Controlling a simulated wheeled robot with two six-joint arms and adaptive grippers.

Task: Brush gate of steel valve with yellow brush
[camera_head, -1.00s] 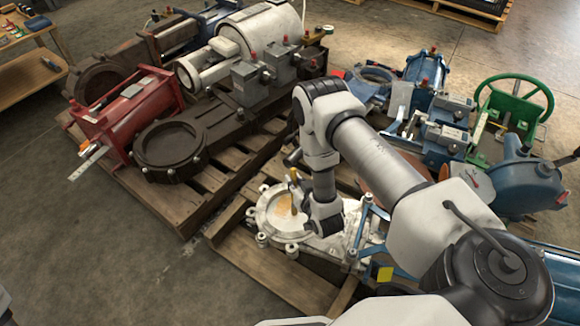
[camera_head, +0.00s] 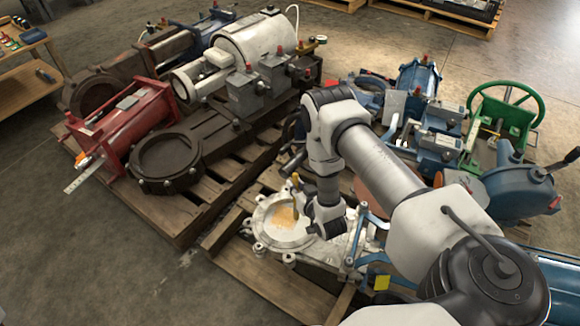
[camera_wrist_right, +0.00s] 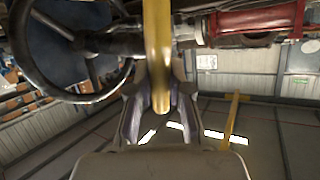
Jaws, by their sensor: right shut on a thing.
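The steel valve (camera_head: 262,240) lies flat on a pallet in the head view, pale silver-white. Its round gate (camera_head: 284,216) faces up and has an orange-yellow patch on it. My right gripper (camera_head: 305,195) is at the far right part of the gate. It is shut on the yellow brush (camera_head: 295,181), whose upper part shows above the fingers. In the right wrist view the brush's yellow handle (camera_wrist_right: 157,45) passes between my fingers (camera_wrist_right: 160,98). The brush's bristle end is hidden, so I cannot tell whether it touches the gate. My left gripper is not in view.
A dark valve (camera_head: 166,158) and a red actuator (camera_head: 128,122) lie on the left pallet (camera_head: 165,210). A green handwheel (camera_head: 508,108) and blue valves stand at the right. A workbench (camera_head: 28,85) stands at the far left. The floor at the lower left is clear.

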